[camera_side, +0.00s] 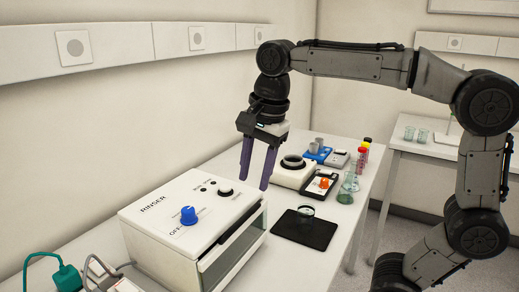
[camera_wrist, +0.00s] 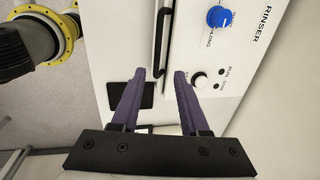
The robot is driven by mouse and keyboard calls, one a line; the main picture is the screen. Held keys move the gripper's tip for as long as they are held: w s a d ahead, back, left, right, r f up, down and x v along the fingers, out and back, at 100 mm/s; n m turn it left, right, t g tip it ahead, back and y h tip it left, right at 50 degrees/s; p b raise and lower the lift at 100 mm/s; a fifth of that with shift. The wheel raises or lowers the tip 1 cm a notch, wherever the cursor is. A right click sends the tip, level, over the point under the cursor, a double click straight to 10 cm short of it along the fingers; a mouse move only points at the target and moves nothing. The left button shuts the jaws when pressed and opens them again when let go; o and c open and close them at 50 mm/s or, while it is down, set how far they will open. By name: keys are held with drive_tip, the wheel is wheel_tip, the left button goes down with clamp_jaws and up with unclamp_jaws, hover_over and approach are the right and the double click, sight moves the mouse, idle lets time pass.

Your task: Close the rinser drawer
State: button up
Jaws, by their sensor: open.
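The rinser (camera_side: 185,225) is a white box with a blue knob, at the front of the bench in the side view. It also fills the upper right of the wrist view (camera_wrist: 225,65). Its drawer front (camera_side: 232,255) faces right, below a dark strip along the upper edge. A dark bar handle (camera_wrist: 161,40) runs along that side in the wrist view. I cannot tell exactly how far the drawer stands out. My gripper (camera_side: 255,178) points down with purple fingers apart and empty, above the rinser's far end. In the wrist view its fingertips (camera_wrist: 160,74) lie near the handle's end.
A black mat (camera_side: 304,229) with a small glass dish lies right of the rinser. A scale (camera_side: 322,186), a white device (camera_side: 293,172), flasks (camera_side: 346,188) and coloured-cap tubes stand further back. A teal plug (camera_side: 66,278) and cables lie at front left.

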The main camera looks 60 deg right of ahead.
drive_tip(key=r, duration=0.3)
drive_tip(key=s+r, duration=0.1)
drive_tip(key=r, duration=0.1)
drive_tip(key=shift+s+r, duration=0.1)
drive_tip(key=shift+r, duration=0.3)
drive_tip(key=s+d+f+n+t, duration=0.1)
drive_tip(key=s+f+n+t, duration=0.2)
drive_tip(key=s+f+n, duration=0.8)
drive_tip(key=shift+s+d+f+n, duration=0.4)
drive_tip(key=shift+f+n, duration=1.8)
drive_tip(key=shift+n, duration=1.3)
